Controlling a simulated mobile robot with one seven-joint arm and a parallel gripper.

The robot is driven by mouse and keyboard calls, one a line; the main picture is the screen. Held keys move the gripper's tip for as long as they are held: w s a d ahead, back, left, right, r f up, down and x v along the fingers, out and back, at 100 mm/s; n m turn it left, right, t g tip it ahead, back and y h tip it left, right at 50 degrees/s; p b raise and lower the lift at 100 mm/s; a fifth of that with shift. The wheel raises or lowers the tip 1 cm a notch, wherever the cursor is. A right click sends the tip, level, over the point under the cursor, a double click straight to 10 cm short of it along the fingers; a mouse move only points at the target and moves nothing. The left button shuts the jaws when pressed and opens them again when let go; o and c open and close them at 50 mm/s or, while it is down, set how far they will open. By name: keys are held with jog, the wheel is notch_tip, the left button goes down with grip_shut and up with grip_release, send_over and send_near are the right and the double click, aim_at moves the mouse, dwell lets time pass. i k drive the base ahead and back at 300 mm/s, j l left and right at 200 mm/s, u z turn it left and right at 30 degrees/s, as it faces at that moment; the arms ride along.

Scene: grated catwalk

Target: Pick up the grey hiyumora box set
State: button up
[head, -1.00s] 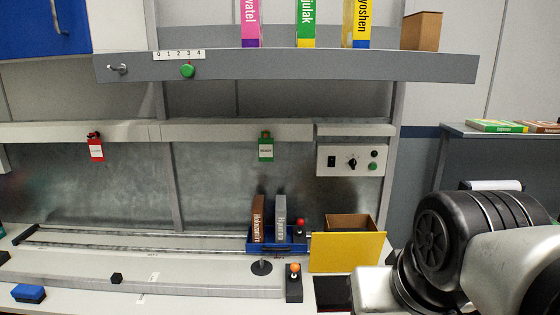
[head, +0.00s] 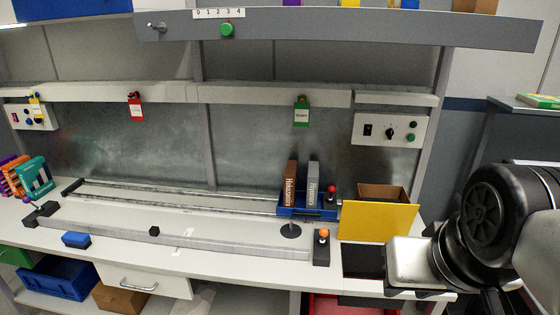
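A grey box set (head: 313,184) stands upright in a small blue tray (head: 306,213) on the bench, its spine facing me. The lettering on the spine is too small to read surely. A brown box set (head: 290,184) stands upright just left of it in the same tray, with a narrow gap between them. The tray's front wall hides their lower ends. My arm shows at the right edge, to the right of the tray and apart from it. My gripper is not in view.
A yellow-fronted box (head: 378,220) stands right of the tray. A black post with an orange knob (head: 321,248) and a dark disc (head: 290,231) stand in front. A shelf (head: 340,27) crosses above. Colourful boxes (head: 35,177) stand at far left.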

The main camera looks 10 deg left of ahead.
aim_at(313, 173)
jog(key=i+j, duration=0.35)
jog(key=i, duration=0.15)
jog(key=i+j, duration=0.35)
jog(key=i, duration=0.1)
